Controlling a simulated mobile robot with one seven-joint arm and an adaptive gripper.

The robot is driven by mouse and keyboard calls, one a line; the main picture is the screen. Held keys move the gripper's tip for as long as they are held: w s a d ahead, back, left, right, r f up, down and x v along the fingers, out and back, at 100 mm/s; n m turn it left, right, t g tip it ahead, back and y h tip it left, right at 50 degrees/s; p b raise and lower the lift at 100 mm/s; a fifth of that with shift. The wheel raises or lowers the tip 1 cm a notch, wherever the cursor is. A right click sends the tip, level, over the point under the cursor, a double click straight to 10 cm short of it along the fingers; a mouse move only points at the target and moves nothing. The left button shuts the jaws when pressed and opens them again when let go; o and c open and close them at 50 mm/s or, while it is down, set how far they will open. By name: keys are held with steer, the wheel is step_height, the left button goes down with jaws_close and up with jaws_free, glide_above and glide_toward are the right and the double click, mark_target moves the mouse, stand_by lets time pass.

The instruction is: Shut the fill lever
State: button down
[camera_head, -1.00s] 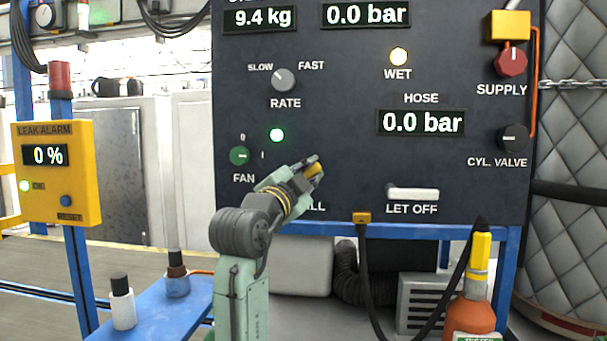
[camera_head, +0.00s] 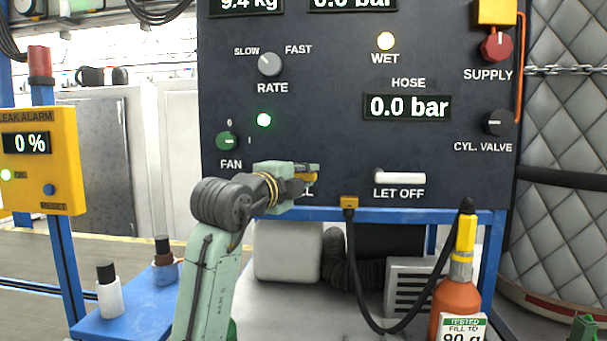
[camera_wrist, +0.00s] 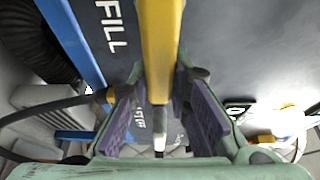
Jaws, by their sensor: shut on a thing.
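The fill lever is a yellow bar (camera_wrist: 160,45) in the wrist view, running down the picture between my fingers, alongside the white FILL label (camera_wrist: 112,27). My gripper (camera_wrist: 160,100) is shut on it, with a purple-padded finger on each side. In the head view my gripper (camera_head: 308,172) is at the lower edge of the dark panel (camera_head: 330,120), about level and pointing right. Only a small yellow piece of the lever (camera_head: 312,178) shows there. My gripper hides most of the FILL label in that view.
The white LET OFF lever (camera_head: 400,178) is just right of my gripper. The FAN knob (camera_head: 227,141) is up and left. A black hose (camera_head: 370,310) hangs below the panel, near an orange cylinder (camera_head: 455,300). Bottles stand on a blue shelf (camera_head: 130,322) at lower left.

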stand_by(0.4)
steer(key=c, duration=1.5)
jaws_free()
steer(key=v, duration=1.2)
